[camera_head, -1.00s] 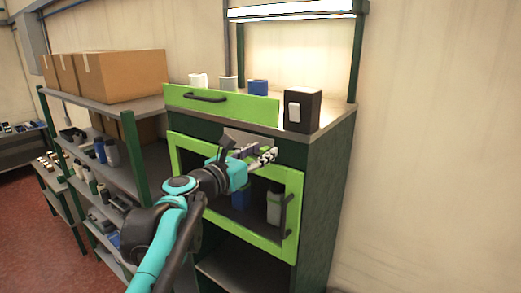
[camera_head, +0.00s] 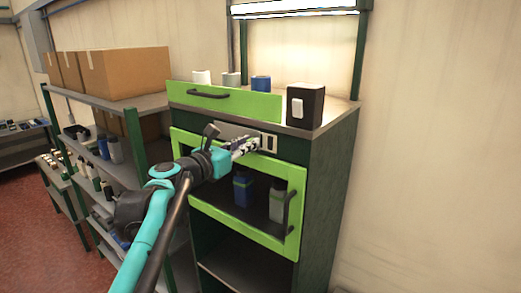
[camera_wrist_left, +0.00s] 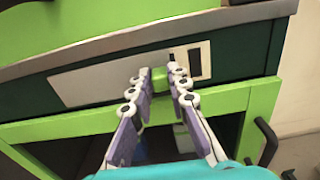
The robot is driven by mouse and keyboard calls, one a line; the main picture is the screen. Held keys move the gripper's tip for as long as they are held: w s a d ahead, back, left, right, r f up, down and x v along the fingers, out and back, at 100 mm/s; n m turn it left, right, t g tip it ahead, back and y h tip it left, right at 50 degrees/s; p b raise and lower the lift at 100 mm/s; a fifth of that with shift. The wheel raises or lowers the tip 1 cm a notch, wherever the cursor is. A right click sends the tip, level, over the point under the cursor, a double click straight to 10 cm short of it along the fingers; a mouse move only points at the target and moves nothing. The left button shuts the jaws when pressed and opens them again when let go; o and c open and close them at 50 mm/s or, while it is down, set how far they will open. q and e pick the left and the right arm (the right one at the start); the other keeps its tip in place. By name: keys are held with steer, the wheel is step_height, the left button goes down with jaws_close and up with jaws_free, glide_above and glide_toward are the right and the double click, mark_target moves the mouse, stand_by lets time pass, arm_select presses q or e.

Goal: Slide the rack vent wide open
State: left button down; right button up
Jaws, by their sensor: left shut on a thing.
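The rack vent is a grey metal plate (camera_head: 228,130) set in the dark green band under the rack's top; it also shows in the wrist view (camera_wrist_left: 90,80). Dark slots (camera_head: 270,143) show uncovered at its right end, and a dark opening (camera_wrist_left: 195,63) shows there in the wrist view. My left gripper (camera_head: 252,146) is at the vent, just left of the slots. In the wrist view its fingers (camera_wrist_left: 160,80) are closed around a small green knob (camera_wrist_left: 159,90) on the plate. The fingers partly hide the knob and plate. My right gripper is not in view.
A green drawer front (camera_head: 225,101) with a dark handle sits above the vent. A green-framed door (camera_head: 238,227) with a handle is below. A black box (camera_head: 305,106) stands on the rack's top. A shelf (camera_head: 135,104) with cardboard boxes stands at left.

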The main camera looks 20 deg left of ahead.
mark_target(224, 131)
arm_select(q)
steer(key=w+a, duration=0.1)
steer(key=a, duration=0.2)
steer(key=w+a, duration=0.1)
steer(key=a, duration=0.3)
steer(key=w+a, duration=0.2)
steer(key=a, duration=0.2)
steer(key=c, duration=1.4)
jaws_free()
steer(key=shift+d, duration=0.1)
steer(key=shift+c, duration=0.2)
steer(key=shift+s, duration=0.1)
steer(key=v, duration=1.2)
